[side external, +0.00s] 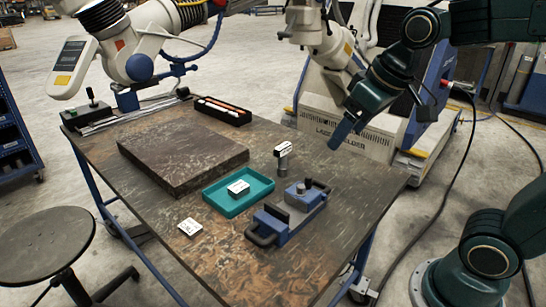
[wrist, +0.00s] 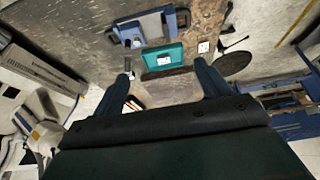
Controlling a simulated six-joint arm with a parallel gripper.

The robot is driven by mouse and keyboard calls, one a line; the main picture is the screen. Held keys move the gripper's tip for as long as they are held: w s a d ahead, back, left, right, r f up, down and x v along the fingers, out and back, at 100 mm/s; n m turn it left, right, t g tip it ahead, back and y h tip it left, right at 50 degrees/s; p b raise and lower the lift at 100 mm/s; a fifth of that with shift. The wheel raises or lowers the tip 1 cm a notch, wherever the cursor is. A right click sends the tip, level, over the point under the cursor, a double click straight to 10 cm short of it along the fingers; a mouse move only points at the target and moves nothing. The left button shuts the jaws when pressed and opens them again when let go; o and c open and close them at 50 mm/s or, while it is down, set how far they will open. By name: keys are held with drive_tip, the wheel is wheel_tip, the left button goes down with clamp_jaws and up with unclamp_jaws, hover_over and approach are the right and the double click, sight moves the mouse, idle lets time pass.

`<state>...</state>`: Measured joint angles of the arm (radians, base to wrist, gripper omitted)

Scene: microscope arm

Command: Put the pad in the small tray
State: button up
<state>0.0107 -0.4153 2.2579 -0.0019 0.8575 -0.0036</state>
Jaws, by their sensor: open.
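The small teal tray (side external: 214,206) lies on the table, right of a dark slab. A small white block with dark markings (side external: 238,188) sits inside it. A flat white square with dark print (side external: 190,228) lies on the bare table, in front of the tray; I cannot tell for certain which is the pad. The wrist view shows the tray (wrist: 148,59), the block (wrist: 163,60) in it and the square (wrist: 203,47) to its right. My gripper (side external: 340,136) is open and empty, raised above the table's right side; its fingers (wrist: 163,72) stand wide apart.
A blue device with black handles (side external: 290,213) stands right of the tray. A small white-topped post (side external: 283,157) is behind it. The dark slab (side external: 182,148) and a black box with orange rods (side external: 222,110) are farther back. The table's front is clear.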

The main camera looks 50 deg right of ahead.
drive_tip(key=s+f, duration=0.2)
drive_tip(key=s, duration=0.7)
drive_tip(key=shift+s+a+f+t, duration=0.15)
drive_tip(key=shift+s+f+t, duration=0.1)
drive_tip(key=shift+f+t, duration=0.05)
